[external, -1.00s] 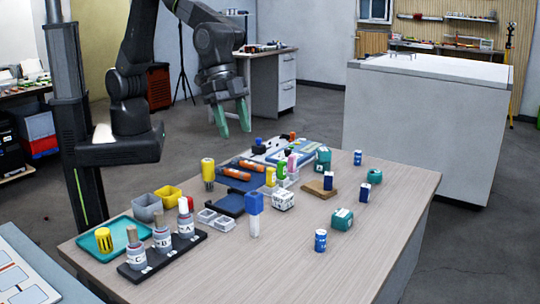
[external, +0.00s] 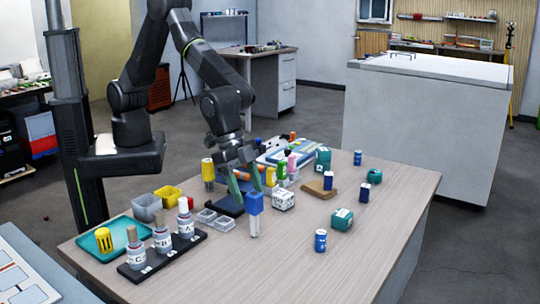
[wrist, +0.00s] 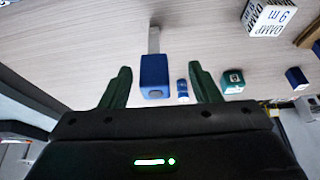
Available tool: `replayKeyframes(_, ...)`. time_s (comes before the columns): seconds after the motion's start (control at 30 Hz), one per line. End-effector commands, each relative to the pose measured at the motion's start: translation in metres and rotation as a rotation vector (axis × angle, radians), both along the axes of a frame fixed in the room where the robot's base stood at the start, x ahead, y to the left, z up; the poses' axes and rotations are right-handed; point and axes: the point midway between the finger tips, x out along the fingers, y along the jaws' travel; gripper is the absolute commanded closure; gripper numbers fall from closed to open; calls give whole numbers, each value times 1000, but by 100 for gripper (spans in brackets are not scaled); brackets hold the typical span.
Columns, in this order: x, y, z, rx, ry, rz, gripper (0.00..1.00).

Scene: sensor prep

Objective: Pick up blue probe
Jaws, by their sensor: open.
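The blue probe (external: 254,203) has a blocky blue handle on top and a pale narrow shaft below. It stands upright on the wooden table, right of the small clear trays. In the wrist view the blue probe (wrist: 154,76) shows its handle between my fingertips in the picture, nearer the left one, with its grey shaft pointing up. My gripper (external: 246,186) is open, with green fingers, just behind and above the probe. In the wrist view the jaws of my gripper (wrist: 162,80) look empty, and I cannot tell whether they touch the handle.
A white labelled box (external: 284,200) stands close to the probe's right. A blue jar (external: 320,240) and a teal box (external: 342,219) stand farther right. Clear trays (external: 215,220) and a black bottle rack (external: 163,255) lie left. The front right tabletop is clear.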

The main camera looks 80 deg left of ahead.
Motion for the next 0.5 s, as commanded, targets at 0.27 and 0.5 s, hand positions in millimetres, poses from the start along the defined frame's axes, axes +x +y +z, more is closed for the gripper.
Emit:
replayKeyframes(0.27, 3, -11, -19, 2, 2, 0, 44)
replayKeyframes(0.5, 9, -21, -44, 1, 1, 0, 44)
